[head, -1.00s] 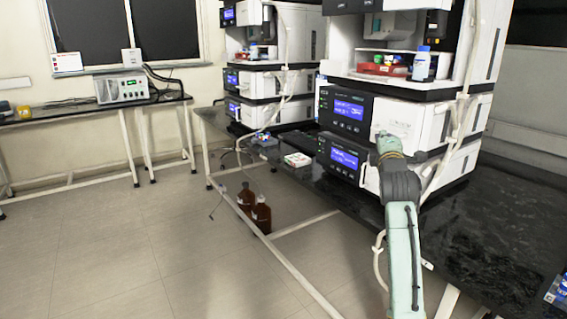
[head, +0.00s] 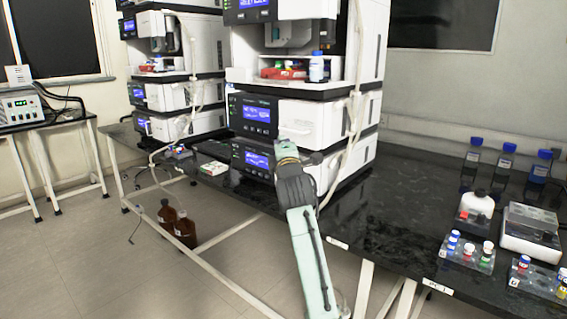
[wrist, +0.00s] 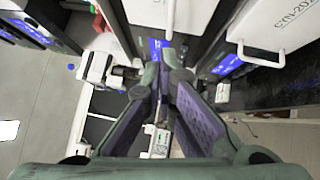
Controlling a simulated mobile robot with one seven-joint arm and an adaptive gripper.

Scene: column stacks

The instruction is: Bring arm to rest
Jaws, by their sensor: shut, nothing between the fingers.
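My arm (head: 310,262) reaches up from the bottom of the head view, in front of the right-hand instrument stack (head: 305,118). Its far end, with a pale green link (head: 286,150), overlaps the lower modules in the picture; I cannot tell how far it is from them. The fingers are not clear in the head view. In the wrist view my gripper (wrist: 168,60) is shut, its dark fingers meeting at the tips with nothing held between them.
A second stack (head: 170,75) stands behind on the left. The black bench (head: 400,215) is bare right of the near stack. At its right end are vial racks (head: 467,254), a small device (head: 530,232) and blue-capped bottles (head: 541,165). Brown bottles (head: 184,232) stand on the floor.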

